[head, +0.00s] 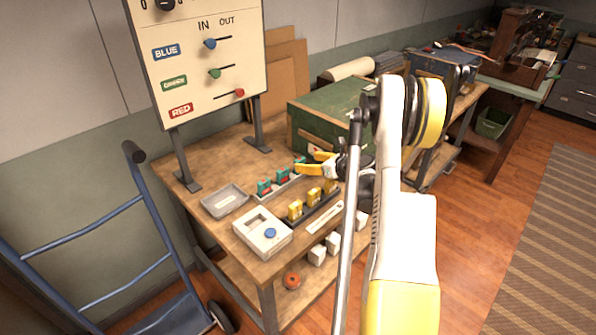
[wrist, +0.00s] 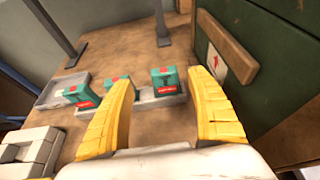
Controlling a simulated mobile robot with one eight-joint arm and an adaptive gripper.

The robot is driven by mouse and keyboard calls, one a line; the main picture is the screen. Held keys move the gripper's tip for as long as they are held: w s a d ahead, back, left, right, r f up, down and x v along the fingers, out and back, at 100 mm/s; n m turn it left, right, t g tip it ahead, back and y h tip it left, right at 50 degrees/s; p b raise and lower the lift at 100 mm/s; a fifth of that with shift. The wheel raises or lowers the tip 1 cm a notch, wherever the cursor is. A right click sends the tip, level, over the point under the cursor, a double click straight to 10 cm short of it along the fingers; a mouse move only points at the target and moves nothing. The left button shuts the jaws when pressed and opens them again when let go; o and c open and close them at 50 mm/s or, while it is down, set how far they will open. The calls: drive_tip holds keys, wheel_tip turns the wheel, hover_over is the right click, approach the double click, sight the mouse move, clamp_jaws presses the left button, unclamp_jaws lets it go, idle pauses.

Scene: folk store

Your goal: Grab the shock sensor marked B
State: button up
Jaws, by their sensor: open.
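Three small teal boxes with red labels stand in a row in a grey tray (head: 273,195): a left one (head: 264,187), a middle one (head: 283,176) and a right one (head: 299,163). I cannot read a letter B on any of them. My gripper (head: 305,163) is open and empty at the right end of this row. In the wrist view, the right teal box (wrist: 166,80) shows between the spread yellow fingers (wrist: 160,82), beyond their tips. The middle teal box (wrist: 118,86) is partly hidden by the left finger, and the left teal box (wrist: 78,95) is outside it.
A green crate (head: 325,120) stands close behind my gripper. A sign board (head: 200,60) rises at the back.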

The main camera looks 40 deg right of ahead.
sight(301, 160)
drive_tip(key=x, duration=0.2)
drive_tip(key=b+x, duration=0.2)
drive_tip(key=x, duration=0.1)
drive_tip(key=shift+w+d+f, duration=0.3)
drive_tip(key=shift+r, duration=0.1)
drive_tip(key=shift+c, duration=0.2)
drive_tip(key=c, duration=1.3)
